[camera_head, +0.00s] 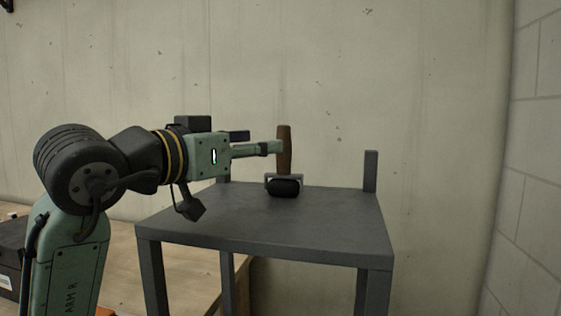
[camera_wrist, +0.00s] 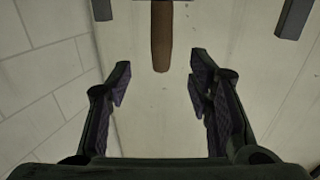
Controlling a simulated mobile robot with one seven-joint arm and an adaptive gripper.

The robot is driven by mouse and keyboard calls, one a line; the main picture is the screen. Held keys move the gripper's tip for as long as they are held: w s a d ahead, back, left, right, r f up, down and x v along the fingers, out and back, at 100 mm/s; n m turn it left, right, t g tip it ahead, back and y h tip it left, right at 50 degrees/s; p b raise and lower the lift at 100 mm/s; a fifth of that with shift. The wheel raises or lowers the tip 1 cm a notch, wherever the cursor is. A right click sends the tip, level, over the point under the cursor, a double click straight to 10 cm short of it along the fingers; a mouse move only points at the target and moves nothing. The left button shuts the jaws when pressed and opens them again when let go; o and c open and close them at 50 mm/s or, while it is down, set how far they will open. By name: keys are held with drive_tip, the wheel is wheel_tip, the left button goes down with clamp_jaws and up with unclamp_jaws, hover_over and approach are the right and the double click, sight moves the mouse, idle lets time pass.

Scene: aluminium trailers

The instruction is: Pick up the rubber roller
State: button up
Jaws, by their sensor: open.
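The rubber roller stands upright on a dark grey table (camera_head: 263,218), with its black roller (camera_head: 284,188) and metal frame at the bottom and its brown wooden handle (camera_head: 284,150) pointing up. My gripper (camera_head: 272,147) reaches in from the left, level with the handle and close to it in the head view. In the wrist view, my gripper (camera_wrist: 158,72) is open, and the handle (camera_wrist: 161,38) comes down from the top edge, with its end between the two fingertips across the picture. The black roller is out of the wrist view. I cannot tell whether a finger touches the handle.
Short posts rise from the table's back corners, one at the right (camera_head: 371,171). A concrete wall (camera_head: 440,120) stands behind and a block wall (camera_head: 535,160) at the right. A wooden surface (camera_head: 185,270) lies lower left. The tabletop around the roller is clear.

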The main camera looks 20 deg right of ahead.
sight(283, 174)
drive_tip(key=p+x, duration=0.3)
drive_tip(key=x, duration=0.4)
drive_tip(key=shift+w+d, duration=0.1)
drive_tip(key=shift+w, duration=0.1)
drive_tip(key=shift+w+d+f, duration=0.15)
drive_tip(key=shift+w+d, duration=0.15)
drive_tip(key=shift+d, duration=0.2)
drive_tip(key=shift+c, duration=0.3)
clamp_jaws()
